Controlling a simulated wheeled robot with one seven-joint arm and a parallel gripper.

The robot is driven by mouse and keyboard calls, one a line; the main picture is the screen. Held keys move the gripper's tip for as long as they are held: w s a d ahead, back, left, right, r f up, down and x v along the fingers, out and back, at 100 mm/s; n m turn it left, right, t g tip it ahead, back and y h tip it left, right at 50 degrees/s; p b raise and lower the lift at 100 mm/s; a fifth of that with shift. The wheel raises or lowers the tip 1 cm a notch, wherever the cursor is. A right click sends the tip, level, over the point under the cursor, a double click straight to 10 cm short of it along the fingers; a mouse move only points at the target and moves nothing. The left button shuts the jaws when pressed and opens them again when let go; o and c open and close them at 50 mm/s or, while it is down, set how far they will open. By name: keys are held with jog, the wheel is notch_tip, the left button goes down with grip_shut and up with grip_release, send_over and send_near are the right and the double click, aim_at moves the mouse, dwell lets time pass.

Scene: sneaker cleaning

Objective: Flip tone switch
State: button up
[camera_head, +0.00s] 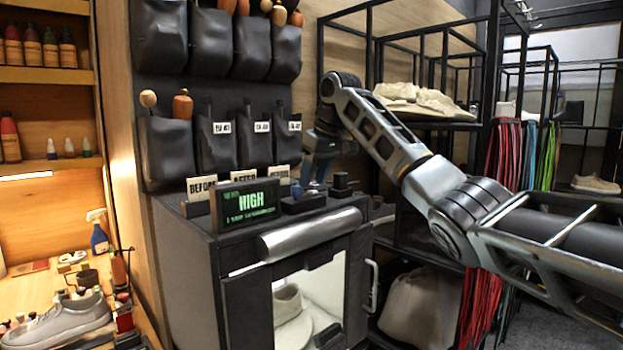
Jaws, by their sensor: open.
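A small dark block with a blue upright piece (296,189) sits on top of the dark cabinet, right of the display. It may be the tone switch, but it is too small to tell. The display (247,203) shows "HIGH" in green letters. My gripper (316,184) points down just above and behind the block, its fingers open with nothing seen between them. Whether a fingertip touches the block is unclear. Another small dark block with a knob-like top (341,186) stands just right of the gripper.
The cabinet (188,245) has a silver roll (312,234) along its front edge and a lit compartment with a pale shoe (290,312). "BEFORE" and "AFTER" cards (201,187) stand behind the display. Dark pouches (217,144) hang above. A black rack (445,120) stands right.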

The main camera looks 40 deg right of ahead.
jog(key=shift+x, duration=1)
grip_shut()
